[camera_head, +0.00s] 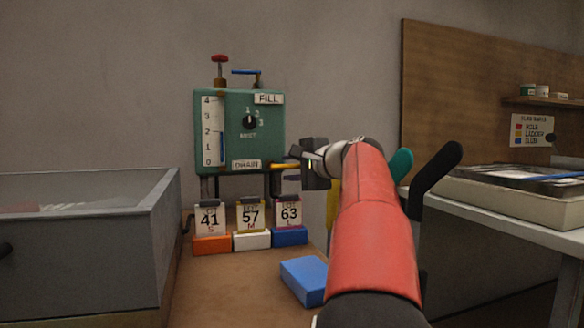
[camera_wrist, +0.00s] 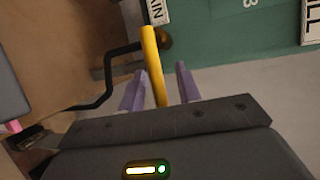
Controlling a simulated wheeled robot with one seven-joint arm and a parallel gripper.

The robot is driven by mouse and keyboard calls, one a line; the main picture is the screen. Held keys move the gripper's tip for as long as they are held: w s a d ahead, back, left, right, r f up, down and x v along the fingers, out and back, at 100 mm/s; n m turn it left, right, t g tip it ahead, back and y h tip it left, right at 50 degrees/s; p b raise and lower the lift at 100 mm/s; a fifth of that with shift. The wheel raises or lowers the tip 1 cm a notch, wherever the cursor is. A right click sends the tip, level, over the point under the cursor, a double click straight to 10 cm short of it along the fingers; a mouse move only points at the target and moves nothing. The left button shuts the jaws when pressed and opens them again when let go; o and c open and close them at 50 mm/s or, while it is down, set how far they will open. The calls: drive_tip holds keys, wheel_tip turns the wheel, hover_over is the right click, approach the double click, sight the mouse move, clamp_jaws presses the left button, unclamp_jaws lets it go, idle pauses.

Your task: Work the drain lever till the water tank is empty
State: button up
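The green water tank panel (camera_head: 265,142) hangs on the wall with a gauge strip (camera_head: 214,130) marked 0 to 4. A dark bluish column in the gauge seems to reach about 2, but it is small. The yellow drain lever (camera_head: 284,166) sticks out to the right beside the DRAIN label (camera_head: 245,165). My gripper (camera_head: 293,170) is at the lever's outer end. In the wrist view the yellow lever (camera_wrist: 153,66) lies between the two purple-grey fingers of my gripper (camera_wrist: 160,88). A gap shows on its right; contact on the left is unclear.
A blue lever (camera_head: 247,72) and a red knob (camera_head: 219,58) are on top of the tank. Numbered cards (camera_head: 250,216) on coloured blocks stand below. A blue block (camera_head: 304,280) lies on the brown bench. A grey basin (camera_head: 80,250) is at left, a white table (camera_head: 500,213) at right.

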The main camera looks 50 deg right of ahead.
drive_tip(key=shift+c, duration=0.3)
clamp_jaws()
drive_tip(key=r+n+g+h+p, duration=0.1)
drive_tip(key=n, duration=0.1)
drive_tip(key=a+r+n+g+h+p, duration=0.1)
drive_tip(key=n+p, duration=0.1)
drive_tip(key=r+n+g+h+p, duration=0.1)
drive_tip(key=r+n+p, duration=0.1)
drive_tip(key=n, duration=0.1)
drive_tip(key=shift+w+a+g, duration=0.2)
drive_tip(key=shift+w+g, duration=0.15)
drive_tip(key=shift+g, duration=0.05)
drive_tip(key=shift+w+a+r+n+g+h+p, duration=0.15)
drive_tip(key=shift+a+n+g+h+p, duration=0.15)
drive_tip(key=shift+n+h, duration=0.25)
drive_tip(key=shift+w+a+r+n+g+h+p, duration=0.1)
drive_tip(key=shift+w+a+n+g+h+p, duration=0.1)
drive_tip(key=shift+n+h+p, duration=0.25)
